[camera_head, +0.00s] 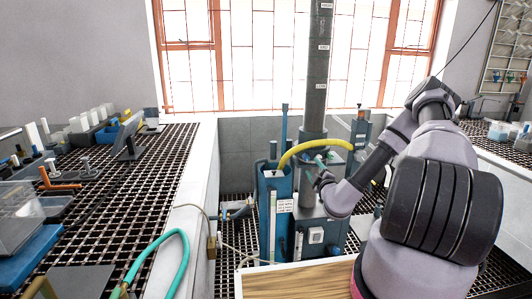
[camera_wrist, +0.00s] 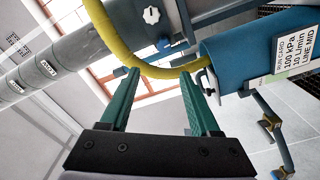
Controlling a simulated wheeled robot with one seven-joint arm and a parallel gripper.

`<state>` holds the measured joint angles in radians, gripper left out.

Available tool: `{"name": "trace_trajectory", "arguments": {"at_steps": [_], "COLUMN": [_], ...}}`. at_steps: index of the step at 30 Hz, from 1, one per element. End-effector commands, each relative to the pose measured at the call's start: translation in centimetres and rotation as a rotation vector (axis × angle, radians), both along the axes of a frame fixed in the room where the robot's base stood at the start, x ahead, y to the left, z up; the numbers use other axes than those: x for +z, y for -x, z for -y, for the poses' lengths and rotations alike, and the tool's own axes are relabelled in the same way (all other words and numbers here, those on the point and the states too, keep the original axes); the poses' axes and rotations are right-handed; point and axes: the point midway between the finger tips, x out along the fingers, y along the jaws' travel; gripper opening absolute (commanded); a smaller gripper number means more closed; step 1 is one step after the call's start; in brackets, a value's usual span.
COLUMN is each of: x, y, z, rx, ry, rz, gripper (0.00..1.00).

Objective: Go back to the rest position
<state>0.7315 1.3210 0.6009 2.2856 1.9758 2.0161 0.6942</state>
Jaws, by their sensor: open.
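My gripper (camera_wrist: 158,76) is open, with its two green fingers spread apart in the wrist view. A yellow hose (camera_wrist: 113,45) curves past the fingertips; whether it touches them I cannot tell. No object is visibly clamped between the fingers. In the head view my gripper (camera_head: 318,160) is small and partly hidden, just below the yellow hose (camera_head: 310,145) and in front of the dark column (camera_head: 317,75). My arm reaches forward from the right, bent at the elbow.
A blue tank (camera_head: 268,225) with a label stands beside the gripper; its run card (camera_wrist: 295,45) shows in the wrist view. Grated benches flank both sides, with trays and a teal hose (camera_head: 180,255) on the left. A wooden top (camera_head: 300,280) lies in front.

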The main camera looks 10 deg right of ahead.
Motion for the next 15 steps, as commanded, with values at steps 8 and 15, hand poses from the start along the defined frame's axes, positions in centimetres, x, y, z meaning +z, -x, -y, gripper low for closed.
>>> {"name": "trace_trajectory", "arguments": {"at_steps": [8,15], "x": [11.5,20.2], "y": [0.1,6.0], "z": [-7.6,-15.9], "rx": [0.384,0.778], "ry": [0.385,0.860], "rz": [0.287,0.633], "gripper": [0.63,0.63]}}
